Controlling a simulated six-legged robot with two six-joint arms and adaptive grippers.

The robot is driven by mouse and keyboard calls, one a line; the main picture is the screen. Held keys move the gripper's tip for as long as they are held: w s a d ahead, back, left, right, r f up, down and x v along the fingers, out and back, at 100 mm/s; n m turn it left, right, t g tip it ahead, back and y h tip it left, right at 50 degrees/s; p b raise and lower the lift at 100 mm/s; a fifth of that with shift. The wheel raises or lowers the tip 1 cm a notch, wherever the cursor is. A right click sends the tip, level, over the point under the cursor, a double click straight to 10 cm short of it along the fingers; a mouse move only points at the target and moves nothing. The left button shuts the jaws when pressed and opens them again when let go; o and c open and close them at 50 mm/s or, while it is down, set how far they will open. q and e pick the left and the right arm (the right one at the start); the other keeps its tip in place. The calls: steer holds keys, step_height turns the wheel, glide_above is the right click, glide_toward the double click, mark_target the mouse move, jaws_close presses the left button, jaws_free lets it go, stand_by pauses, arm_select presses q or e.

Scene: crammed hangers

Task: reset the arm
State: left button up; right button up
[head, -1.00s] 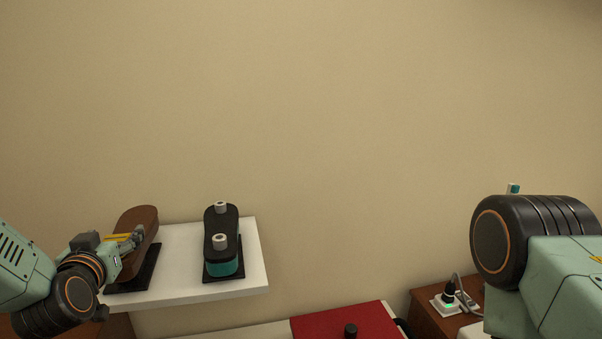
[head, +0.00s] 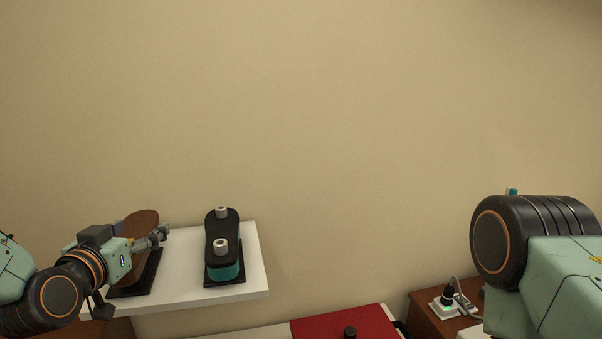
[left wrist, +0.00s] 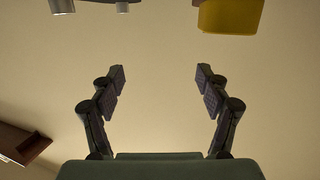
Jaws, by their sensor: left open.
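My left gripper (head: 158,236) is in front of the brown rounded object on the white shelf in the head view. In the left wrist view, its two fingers (left wrist: 160,85) are spread wide with nothing between them, facing the beige wall. My right arm (head: 535,255) comes in from the right; its gripper does not show.
The white shelf (head: 185,294) carries a brown rounded object (head: 138,222) and a black and teal object (head: 223,256) with two white knobs, both on black bases. A red panel (head: 330,327) and a charger (head: 448,300) sit lower. The wall above is bare.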

arm_select(q)
steer(key=s+d+f+m+h+b, duration=0.1)
steer(key=s+d+f+h+b, duration=0.1)
steer(key=f, duration=0.5)
steer(key=s+d+f+m+g+h+b, duration=0.1)
steer(key=s+d+f+m+h+b, duration=0.1)
steer(key=s+d+f+b, duration=0.2)
steer(key=s+d+f+m+h+b, duration=0.2)
steer(key=f+b, duration=0.5)
steer(key=f, duration=0.4)
steer(key=shift+s+d+g+h, duration=0.4)
steer(key=shift+s+d+h, duration=0.1)
steer(key=shift+s+d, duration=0.7)
steer(key=shift+w, duration=0.15)
